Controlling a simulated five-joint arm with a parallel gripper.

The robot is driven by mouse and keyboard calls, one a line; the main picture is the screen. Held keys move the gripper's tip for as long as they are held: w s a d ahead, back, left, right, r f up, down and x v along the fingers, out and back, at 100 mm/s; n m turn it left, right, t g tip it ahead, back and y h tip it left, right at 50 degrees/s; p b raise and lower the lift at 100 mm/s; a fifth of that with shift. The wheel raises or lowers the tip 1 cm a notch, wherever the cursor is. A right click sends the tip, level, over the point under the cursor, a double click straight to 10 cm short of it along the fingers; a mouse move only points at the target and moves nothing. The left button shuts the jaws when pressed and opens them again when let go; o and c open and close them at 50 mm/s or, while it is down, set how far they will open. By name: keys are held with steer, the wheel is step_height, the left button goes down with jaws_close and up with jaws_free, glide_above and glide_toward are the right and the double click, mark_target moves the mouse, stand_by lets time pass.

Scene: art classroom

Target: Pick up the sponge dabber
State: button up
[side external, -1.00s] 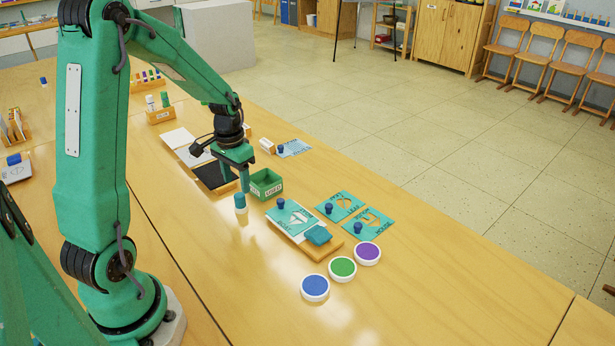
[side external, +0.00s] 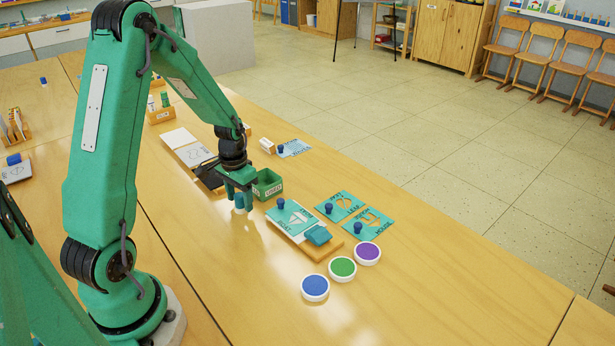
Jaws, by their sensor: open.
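A green box (side external: 267,186) stands close behind my gripper. A wooden board (side external: 318,250) with a stencil and teal cloth lies to the right. Blue (side external: 315,287), green (side external: 342,269) and purple (side external: 368,253) pads lie in front. The table's front left is clear.

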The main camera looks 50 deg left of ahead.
mark_target(241, 197)
steer(key=shift+c, duration=0.4)
steer(key=c, duration=0.9)
steer(key=shift+c, duration=0.2)
steer(key=shift+r, duration=0.8)
steer(key=r, duration=0.1)
steer(key=d+r, duration=0.1)
steer(key=r, duration=0.1)
steer(key=d+r, duration=0.6)
steer(key=d, duration=0.4)
steer(key=shift+s+d+r, duration=0.2)
steer(key=shift+s+d, duration=0.05)
steer(key=shift+d, duration=0.05)
